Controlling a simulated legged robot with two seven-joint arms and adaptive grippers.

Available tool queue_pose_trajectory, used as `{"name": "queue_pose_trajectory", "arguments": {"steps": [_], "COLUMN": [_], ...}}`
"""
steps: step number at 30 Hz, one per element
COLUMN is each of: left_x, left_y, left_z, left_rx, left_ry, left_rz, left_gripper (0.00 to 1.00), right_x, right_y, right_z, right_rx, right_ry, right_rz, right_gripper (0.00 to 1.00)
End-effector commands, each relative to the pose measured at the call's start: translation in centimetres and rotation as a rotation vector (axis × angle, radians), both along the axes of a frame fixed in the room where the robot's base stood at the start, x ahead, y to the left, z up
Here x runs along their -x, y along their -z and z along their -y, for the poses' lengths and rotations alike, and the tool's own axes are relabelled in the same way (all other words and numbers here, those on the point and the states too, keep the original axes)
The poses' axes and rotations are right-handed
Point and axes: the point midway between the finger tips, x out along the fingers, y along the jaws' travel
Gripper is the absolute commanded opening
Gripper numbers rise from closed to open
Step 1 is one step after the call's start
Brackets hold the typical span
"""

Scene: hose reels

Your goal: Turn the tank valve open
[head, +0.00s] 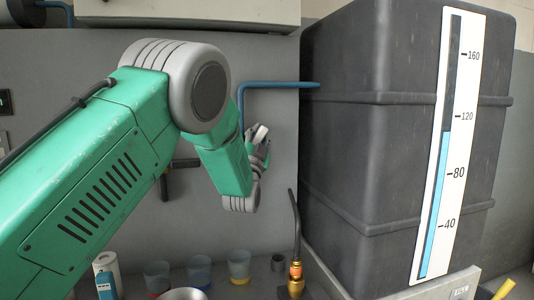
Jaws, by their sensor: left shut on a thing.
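The big dark grey tank (345,150) stands at the right of the head view. A level gauge (449,150) on its face shows blue up to a little below the 120 mark. A blue pipe (275,84) runs along the grey wall into the tank's upper left side. My left gripper (261,146) is at the wall, by the lower end of this pipe, left of the tank. It is shut on the tank valve, which is mostly hidden by the gripper and my green left arm. The valve's angle cannot be told. My right gripper is not in view.
Below stand several cups, including a yellow-banded cup (239,265), a paper roll (106,272) and a metal bowl (183,294). A brass-based torch-like tool (296,270) stands upright beside the tank. A light cabinet (200,12) hangs above my arm.

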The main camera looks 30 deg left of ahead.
Motion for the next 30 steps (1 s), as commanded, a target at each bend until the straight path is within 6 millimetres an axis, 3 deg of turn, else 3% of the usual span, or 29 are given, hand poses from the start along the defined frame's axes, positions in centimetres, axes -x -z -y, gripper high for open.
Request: {"name": "queue_pose_trajectory", "arguments": {"steps": [3,12,30], "left_x": [0.7,2.3,3.4], "left_y": [0.5,-0.2,-0.4], "left_z": [-0.6,-2.0,-3.0], "left_rx": [0.074,0.239,0.384], "left_ry": [-0.003,-0.006,-0.006], "left_rz": [0.078,0.267,0.432], "left_gripper": [0.00,0.00,0.00], "right_x": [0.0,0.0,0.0], "right_y": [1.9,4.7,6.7], "right_z": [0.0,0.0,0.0], "right_rx": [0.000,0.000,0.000], "right_ry": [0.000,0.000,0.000], "right_rz": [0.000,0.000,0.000], "right_gripper": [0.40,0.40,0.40]}}
